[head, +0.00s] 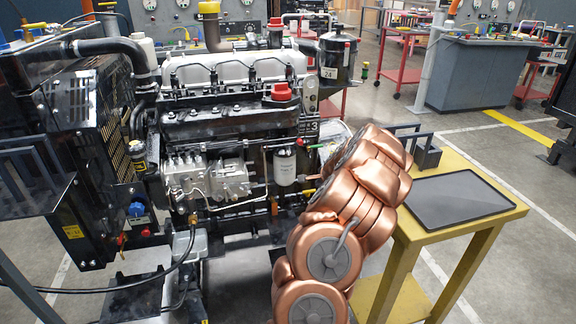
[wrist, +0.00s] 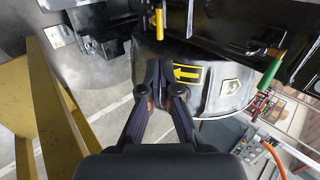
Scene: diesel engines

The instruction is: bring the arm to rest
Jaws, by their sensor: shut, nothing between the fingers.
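My gripper (wrist: 158,72) shows in the wrist view with its two dark fingers drawn together at the tips and nothing between them. Beyond the fingertips is a rounded grey housing (wrist: 225,102) with a yellow arrow label (wrist: 188,73); I cannot tell whether the fingers touch it. In the head view my copper-coloured arm (head: 362,190) is bent up between the engine and the yellow table. It hides my gripper there.
The diesel engine (head: 225,125) stands close to the arm's left. A yellow table (head: 460,232) with a black tray (head: 458,198) stands close to its right. A green-handled part (wrist: 270,70) is near the gripper's right. Open floor (head: 480,150) lies behind the table.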

